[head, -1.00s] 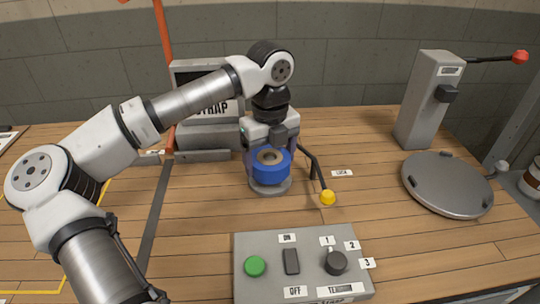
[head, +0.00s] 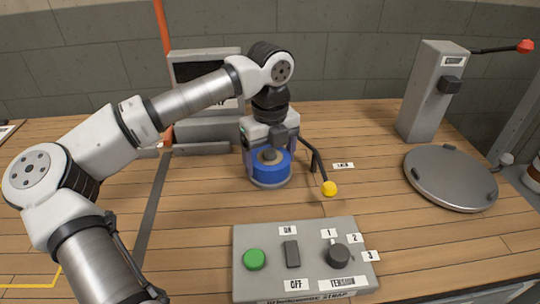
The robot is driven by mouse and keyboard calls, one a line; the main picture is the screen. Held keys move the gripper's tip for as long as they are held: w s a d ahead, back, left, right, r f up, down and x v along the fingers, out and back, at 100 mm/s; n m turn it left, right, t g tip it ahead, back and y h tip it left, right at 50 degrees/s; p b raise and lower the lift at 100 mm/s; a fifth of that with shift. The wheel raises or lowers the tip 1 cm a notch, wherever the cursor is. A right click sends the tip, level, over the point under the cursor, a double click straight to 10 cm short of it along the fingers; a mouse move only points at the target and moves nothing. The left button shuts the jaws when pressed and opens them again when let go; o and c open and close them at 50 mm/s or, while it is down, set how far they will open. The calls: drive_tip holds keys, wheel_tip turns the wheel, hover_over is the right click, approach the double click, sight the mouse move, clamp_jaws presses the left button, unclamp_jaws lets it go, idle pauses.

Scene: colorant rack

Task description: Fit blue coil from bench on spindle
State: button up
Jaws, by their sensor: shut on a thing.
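The blue coil (head: 270,168) is a blue ring with a brown inner core, and it sits low on a round grey base (head: 271,185) on the bench. A dark spindle tip (head: 269,154) shows in its centre hole, so the coil is around the spindle. My gripper (head: 268,150) points straight down and is shut on the coil, with its pale fingers at the coil's sides. The far side of the coil is hidden by my gripper.
A bent black lever with a yellow knob (head: 329,188) stands close right of the spindle. A control box (head: 300,240) with a green button and dial is in front. A grey machine (head: 205,125) stands behind. A round plate (head: 450,178) and a column (head: 433,95) are at right.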

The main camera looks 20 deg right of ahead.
drive_tip(key=o, duration=1)
wheel_tip(320, 180, up, 14)
drive_tip(key=shift+f, duration=0.1)
